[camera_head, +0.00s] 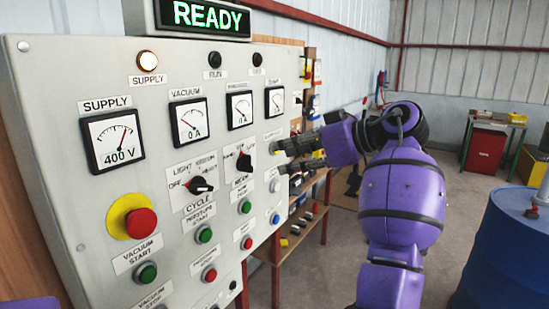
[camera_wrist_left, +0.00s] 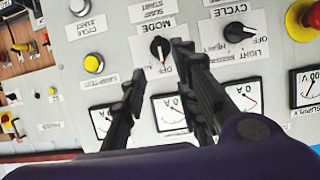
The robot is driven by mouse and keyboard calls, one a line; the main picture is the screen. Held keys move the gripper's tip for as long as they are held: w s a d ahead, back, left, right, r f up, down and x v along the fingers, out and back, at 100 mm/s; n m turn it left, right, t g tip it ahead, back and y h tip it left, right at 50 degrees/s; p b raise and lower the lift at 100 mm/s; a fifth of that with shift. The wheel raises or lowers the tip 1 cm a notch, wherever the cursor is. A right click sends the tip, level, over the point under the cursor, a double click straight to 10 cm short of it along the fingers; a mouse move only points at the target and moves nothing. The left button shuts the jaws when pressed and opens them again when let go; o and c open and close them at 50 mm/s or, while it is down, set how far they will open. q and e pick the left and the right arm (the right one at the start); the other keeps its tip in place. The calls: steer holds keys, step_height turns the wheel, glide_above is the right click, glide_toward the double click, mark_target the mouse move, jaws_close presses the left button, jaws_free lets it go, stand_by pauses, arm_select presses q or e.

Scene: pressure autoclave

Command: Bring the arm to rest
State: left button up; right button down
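My left gripper (camera_head: 279,158) is at the right part of the grey control panel (camera_head: 60,180), its purple arm coming up on the right of the head view. Its two dark fingers are spread and hold nothing. In the wrist view the panel appears upside down, and the open left gripper (camera_wrist_left: 158,62) has its tips on either side of the black MODE knob's lower side. The MODE knob (camera_head: 244,162) also shows in the head view, left of the fingertips. I cannot tell whether a finger touches the panel. My right gripper is not visible.
The panel has a lit READY sign (camera_head: 205,16), a red emergency button (camera_head: 140,223), dials and several push buttons. A blue drum (camera_head: 500,250) stands at the right. A shelf (camera_head: 300,225) is behind the panel. A red cabinet (camera_head: 486,148) stands far back; floor lies clear between.

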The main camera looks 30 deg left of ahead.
arm_select(q)
steer(key=shift+d+r, duration=0.25)
steer(key=shift+d, duration=0.3)
